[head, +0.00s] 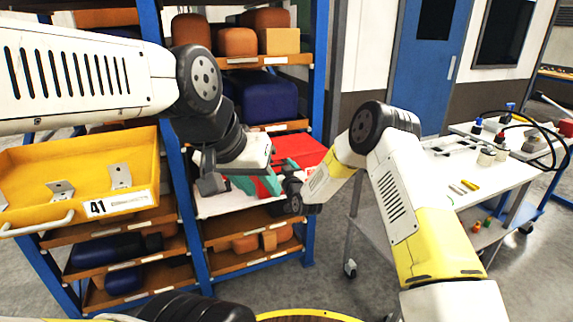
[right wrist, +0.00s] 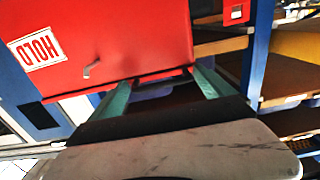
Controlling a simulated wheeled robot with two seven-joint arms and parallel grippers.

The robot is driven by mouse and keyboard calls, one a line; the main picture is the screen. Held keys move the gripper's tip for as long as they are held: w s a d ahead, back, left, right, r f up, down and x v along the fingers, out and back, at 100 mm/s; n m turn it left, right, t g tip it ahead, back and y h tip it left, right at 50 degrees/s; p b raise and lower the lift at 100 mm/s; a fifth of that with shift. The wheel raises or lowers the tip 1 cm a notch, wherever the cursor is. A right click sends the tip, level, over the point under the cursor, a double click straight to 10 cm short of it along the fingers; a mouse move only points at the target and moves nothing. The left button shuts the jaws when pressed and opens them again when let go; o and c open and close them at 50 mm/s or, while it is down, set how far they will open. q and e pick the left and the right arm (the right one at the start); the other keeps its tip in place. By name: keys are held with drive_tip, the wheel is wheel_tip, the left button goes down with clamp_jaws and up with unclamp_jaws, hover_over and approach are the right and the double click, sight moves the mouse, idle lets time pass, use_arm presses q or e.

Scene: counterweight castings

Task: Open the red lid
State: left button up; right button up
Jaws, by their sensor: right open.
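The red lid (head: 300,148) shows in the head view on the middle shelf, partly hidden behind my arms. In the right wrist view a red panel, which I take as the lid (right wrist: 140,35), fills the upper left, with an upside-down white "HOLD" label and a small grey hook. My right gripper (right wrist: 160,79) is open, its teal fingers spread at the panel's near edge; contact cannot be told. In the head view my left gripper (head: 248,184) is close beside the right hand, in front of the lid; its jaw opening is unclear. Whether the lid is raised is unclear.
A blue-framed rack (head: 320,60) with brown shelves surrounds the work spot. Brown and dark blue castings fill other shelves. A white table (head: 490,185) with small items stands at the right.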

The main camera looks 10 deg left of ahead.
drive_tip(key=shift+w+a, duration=0.15)
drive_tip(key=shift+w, duration=0.05)
drive_tip(key=shift+c, duration=0.2)
